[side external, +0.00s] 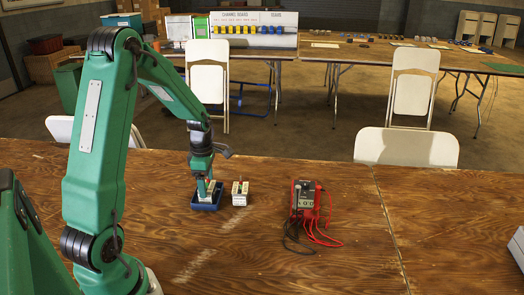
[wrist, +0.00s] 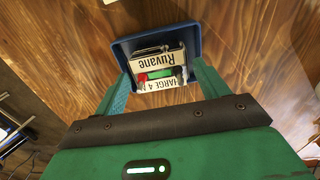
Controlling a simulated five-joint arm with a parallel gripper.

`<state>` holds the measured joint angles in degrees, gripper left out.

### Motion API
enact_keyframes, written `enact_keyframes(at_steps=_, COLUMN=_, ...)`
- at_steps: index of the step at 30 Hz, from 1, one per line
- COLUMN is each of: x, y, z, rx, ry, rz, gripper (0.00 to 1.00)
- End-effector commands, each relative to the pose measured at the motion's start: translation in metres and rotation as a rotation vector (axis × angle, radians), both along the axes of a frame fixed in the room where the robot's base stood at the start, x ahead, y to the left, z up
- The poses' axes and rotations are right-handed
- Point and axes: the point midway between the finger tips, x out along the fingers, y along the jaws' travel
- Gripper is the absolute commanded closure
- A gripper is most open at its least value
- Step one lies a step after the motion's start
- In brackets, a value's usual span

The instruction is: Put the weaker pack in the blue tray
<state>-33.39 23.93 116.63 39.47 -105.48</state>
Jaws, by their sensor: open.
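A pack (wrist: 157,63) with a cream label reading "Ruvane" and a second line of "CHARGE 4" lettering lies in the blue tray (wrist: 183,33) in the wrist view. A red and a green part show on it. My gripper (wrist: 160,88) is open, with one finger on each side of the pack at the tray's near end. In the side view my gripper (side external: 204,182) points down into the blue tray (side external: 206,207). Another pack (side external: 240,194), pale with a dark top, stands on the table just right of the tray. Which pack is weaker cannot be read.
A dark meter (side external: 305,197) with red and black leads (side external: 318,232) sits right of the packs on the wooden table (side external: 250,260). The table front is clear. White folding chairs (side external: 405,147) and a back table with a channel board (side external: 247,28) stand behind.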

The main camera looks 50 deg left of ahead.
Motion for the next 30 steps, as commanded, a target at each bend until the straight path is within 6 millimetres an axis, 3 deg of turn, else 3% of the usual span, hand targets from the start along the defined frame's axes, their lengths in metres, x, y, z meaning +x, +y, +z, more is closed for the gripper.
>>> enact_keyframes(at_steps=9, x=0.001, y=0.0, z=0.054, rx=0.002, ry=-0.003, rz=0.0, gripper=0.27)
enact_keyframes(at_steps=15, x=0.0, y=0.0, z=0.078, rx=0.002, ry=-0.003, rz=0.0, gripper=0.27)
enact_keyframes(at_steps=30, x=0.0, y=0.0, z=0.089, rx=0.0, ry=0.0, rz=0.0, gripper=0.27)
